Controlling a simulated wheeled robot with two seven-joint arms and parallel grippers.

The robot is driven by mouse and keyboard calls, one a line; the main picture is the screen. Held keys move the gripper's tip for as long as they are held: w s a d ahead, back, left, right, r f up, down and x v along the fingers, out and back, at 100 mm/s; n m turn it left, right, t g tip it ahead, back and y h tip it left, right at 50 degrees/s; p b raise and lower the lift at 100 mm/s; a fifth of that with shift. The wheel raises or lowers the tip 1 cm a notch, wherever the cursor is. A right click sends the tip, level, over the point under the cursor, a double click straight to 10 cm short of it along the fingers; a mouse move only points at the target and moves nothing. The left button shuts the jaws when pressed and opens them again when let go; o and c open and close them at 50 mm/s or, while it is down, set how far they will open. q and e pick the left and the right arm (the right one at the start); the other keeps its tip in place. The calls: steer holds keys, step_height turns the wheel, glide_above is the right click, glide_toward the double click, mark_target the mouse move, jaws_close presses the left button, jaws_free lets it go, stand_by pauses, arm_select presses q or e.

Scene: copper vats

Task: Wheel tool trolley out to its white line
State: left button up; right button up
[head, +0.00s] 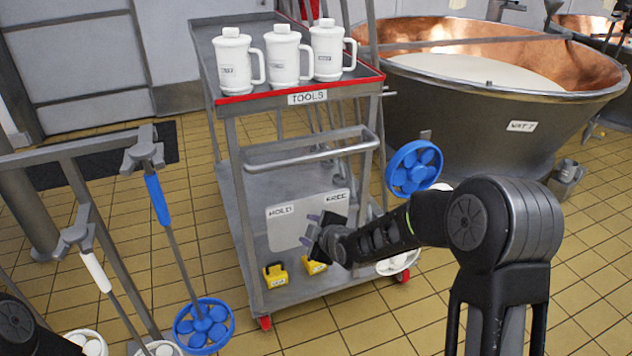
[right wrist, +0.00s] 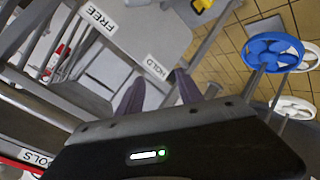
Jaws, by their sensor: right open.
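The tool trolley (head: 228,150) is grey metal with a red-edged top and a TOOLS label, and it stands in the middle of the head view. Its push handle (head: 305,152) runs across the near side. Below is a pale panel marked HOLD and FREE (head: 290,228), with two yellow pedals (head: 275,274) at the bottom. My right gripper (head: 308,228) is open in front of that panel, below the handle. In the right wrist view its fingers (right wrist: 158,90) are apart, with nothing seen between them. My left gripper is out of view. I see no white line.
Three white jugs (head: 284,58) stand on the trolley top. A blue disc-headed tool (head: 413,168) is at its right side. A copper vat (head: 480,90) stands behind right. A rack with disc-headed tools (head: 204,325) is at left. Tiled floor (head: 400,320) is open at front right.

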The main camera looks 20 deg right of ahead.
mark_target(320, 157)
steer(key=w+d+r+n+t, duration=0.1)
steer(key=w+r+n, duration=0.1)
steer(key=r, duration=0.3)
steer(key=w+d+r+n+t+b, duration=0.1)
steer(key=w+d+r+n+t, duration=0.1)
steer(key=r, duration=0.3)
steer(key=w+d+r+n+t+b, duration=0.1)
steer(key=d+r+n, duration=0.1)
steer(key=r, duration=0.3)
steer(key=shift+w+d+r+h, duration=0.1)
steer(key=shift+w+d+h, duration=0.2)
steer(key=shift+w, duration=0.1)
steer(key=shift+w+d, duration=0.1)
steer(key=shift+w, duration=0.1)
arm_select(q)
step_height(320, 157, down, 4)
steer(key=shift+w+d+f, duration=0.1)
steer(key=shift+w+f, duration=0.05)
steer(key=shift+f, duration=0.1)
arm_select(e)
steer(key=shift+s, duration=0.1)
steer(key=x, duration=0.8)
jaws_close()
